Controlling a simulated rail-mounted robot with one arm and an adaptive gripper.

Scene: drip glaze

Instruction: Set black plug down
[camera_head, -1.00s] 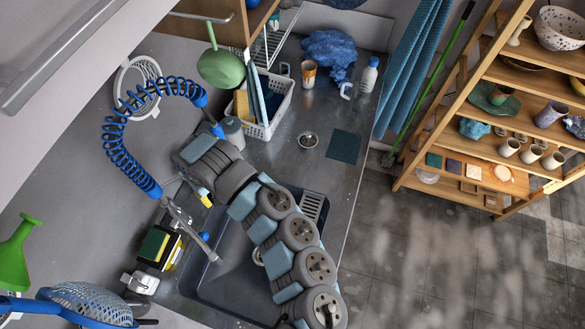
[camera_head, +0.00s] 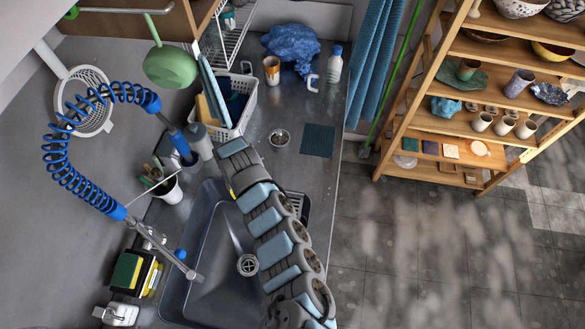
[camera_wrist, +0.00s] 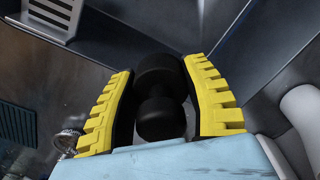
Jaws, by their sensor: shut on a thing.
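The black plug (camera_wrist: 160,95) shows in the wrist view as a dark, rounded piece with a narrow waist. My gripper (camera_wrist: 161,70) is shut on it, with one yellow ridged finger on each side. In the head view my gripper (camera_head: 232,190) shows only as a bit of yellow under the wrist, over the upper part of the sink (camera_head: 196,215). The plug is hidden there by my arm. The round drain (camera_head: 248,265) is visible in the sink floor, below and right of my gripper. I cannot tell how high the plug is held.
A small metal strainer bowl (camera_head: 280,138) and a teal mat (camera_head: 318,140) lie on the counter to the upper right. A grey jar (camera_head: 198,141) and a white tool cup (camera_head: 168,188) stand left of my wrist.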

